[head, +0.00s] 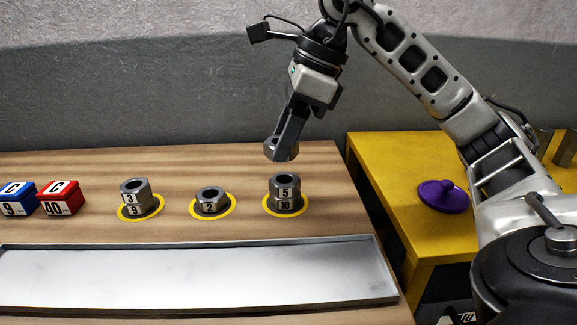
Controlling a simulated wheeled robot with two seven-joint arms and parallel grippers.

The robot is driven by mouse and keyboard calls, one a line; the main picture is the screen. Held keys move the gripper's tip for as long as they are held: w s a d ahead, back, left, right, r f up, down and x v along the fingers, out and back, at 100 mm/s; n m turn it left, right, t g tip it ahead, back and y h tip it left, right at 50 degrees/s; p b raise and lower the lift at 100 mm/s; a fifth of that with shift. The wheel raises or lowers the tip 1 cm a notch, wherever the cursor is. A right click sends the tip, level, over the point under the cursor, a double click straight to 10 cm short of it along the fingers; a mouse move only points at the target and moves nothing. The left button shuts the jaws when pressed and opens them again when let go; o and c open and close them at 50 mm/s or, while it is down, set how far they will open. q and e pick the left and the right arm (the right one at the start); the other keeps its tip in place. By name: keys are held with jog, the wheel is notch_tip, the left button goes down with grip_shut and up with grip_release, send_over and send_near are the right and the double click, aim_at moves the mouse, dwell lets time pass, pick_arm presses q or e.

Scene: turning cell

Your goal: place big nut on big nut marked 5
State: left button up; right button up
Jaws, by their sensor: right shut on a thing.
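In the head view, my right gripper (285,150) points down and is shut on a big grey nut (271,148). The held nut is in the air, a little above a stack of two nuts at the right. The upper nut of that stack is the nut marked 5 (284,182). Under it lies a nut marked 10 (285,205), inside a yellow ring. No mark can be read on the held nut, and the fingers hide part of it. My left gripper is not in view.
A stack marked 3 over 9 (134,196) and a single nut (210,200) stand in yellow rings to the left. A blue box (14,199) and a red box (60,199) are at far left. A metal tray (200,241) lies in front. A purple lid (443,196) lies on the yellow table (395,165).

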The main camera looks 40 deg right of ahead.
aim_at(289, 178)
jog(key=shift+w+d+f, duration=0.2)
jog(key=shift+d+f, duration=0.2)
jog(key=shift+f, duration=0.15)
jog(key=f, duration=0.1)
jog(key=f+b, duration=0.1)
jog(key=f, duration=0.1)
jog(key=shift+w+d+f, duration=0.1)
jog(key=shift+d+f, duration=0.15)
jog(key=shift+d, duration=0.05)
jog(key=shift+f, duration=0.1)
jog(key=shift+f+b, duration=0.15)
jog(key=shift+b, duration=0.25)
jog(key=o, duration=1.1)
